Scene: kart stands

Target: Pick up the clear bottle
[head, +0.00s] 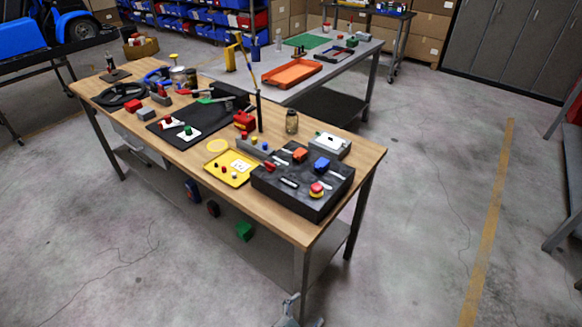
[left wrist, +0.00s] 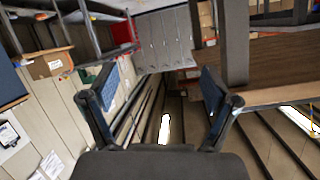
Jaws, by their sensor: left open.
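A small clear bottle (head: 291,122) with a dark cap stands upright near the back edge of the wooden workbench (head: 365,152), behind the black control box. My left gripper (head: 299,300) shows only partly at the bottom edge of the head view. It is low, in front of the bench and well apart from the bottle. In the left wrist view my left gripper (left wrist: 158,90) has its two fingers spread with nothing between them. I cannot make out the bottle in that view. My right gripper is not in view.
The black box (head: 285,203) with buttons, a white box (head: 330,146) and a yellow tray (head: 232,168) stand around the bottle. A thin dark post (head: 259,110) rises to its left. A grey table (head: 350,65) stands behind. The floor at right is open.

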